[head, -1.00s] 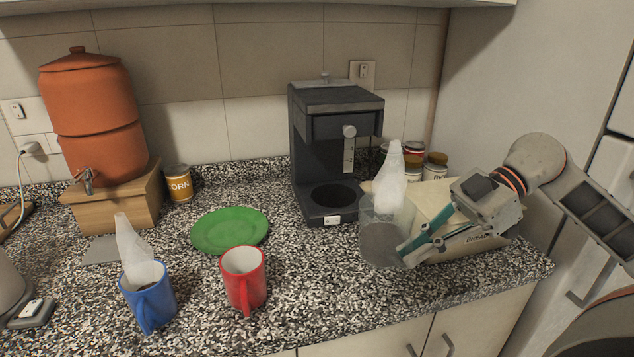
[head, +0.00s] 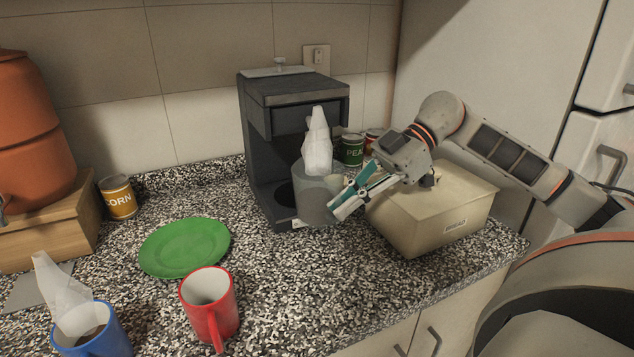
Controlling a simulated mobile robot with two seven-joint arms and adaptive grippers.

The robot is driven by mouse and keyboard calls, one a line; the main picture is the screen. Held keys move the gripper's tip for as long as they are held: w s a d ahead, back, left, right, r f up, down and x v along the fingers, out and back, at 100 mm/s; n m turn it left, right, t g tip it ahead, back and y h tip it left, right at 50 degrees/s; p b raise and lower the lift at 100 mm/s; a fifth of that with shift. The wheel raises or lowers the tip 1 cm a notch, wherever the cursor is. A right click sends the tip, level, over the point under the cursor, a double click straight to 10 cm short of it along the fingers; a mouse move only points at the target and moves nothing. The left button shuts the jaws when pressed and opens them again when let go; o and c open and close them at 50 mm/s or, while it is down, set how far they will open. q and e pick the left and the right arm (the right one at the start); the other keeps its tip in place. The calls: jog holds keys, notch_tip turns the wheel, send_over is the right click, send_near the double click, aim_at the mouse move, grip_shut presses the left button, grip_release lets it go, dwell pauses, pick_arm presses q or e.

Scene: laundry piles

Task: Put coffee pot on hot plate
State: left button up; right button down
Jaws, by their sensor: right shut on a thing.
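The coffee pot (head: 318,197) is a clear glass vessel with steam or a white plume (head: 318,145) rising above it. My right gripper (head: 345,200) is shut on its right side and holds it in front of the coffee maker (head: 290,120), a dark machine against the back wall. The hot plate (head: 284,193) is the dark round disc on the machine's base; the pot partly hides it. The pot is at the right front of the base, and I cannot tell whether it touches it. My left gripper is out of view.
A beige bread box (head: 432,213) stands right of the pot, under my right arm. Cans, one marked PEAS (head: 352,150), stand behind. A green plate (head: 185,247), red mug (head: 209,305) and blue mug (head: 98,335) are to the left. A corn can (head: 117,198) stands farther left.

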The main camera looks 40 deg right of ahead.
aim_at(330, 170)
jog(key=shift+w+d+r, duration=0.1)
jog(key=shift+w+d, duration=0.35)
jog(key=shift+w, duration=1.35)
jog(key=shift+w+d, duration=0.4)
jog(key=shift+w, duration=1.45)
jog(key=shift+w+d+r, duration=0.1)
jog(key=shift+w+d, duration=0.35)
jog(key=shift+w, duration=1.35)
jog(key=shift+s+f+b, duration=0.15)
jog(key=shift+f+b, duration=0.15)
jog(key=shift+f, duration=0.1)
jog(key=c, duration=2.2)
grip_release()
jog(key=shift+f, duration=0.1)
jog(key=shift+o, duration=0.2)
jog(key=p+v, duration=0.1)
jog(key=v, duration=1.1)
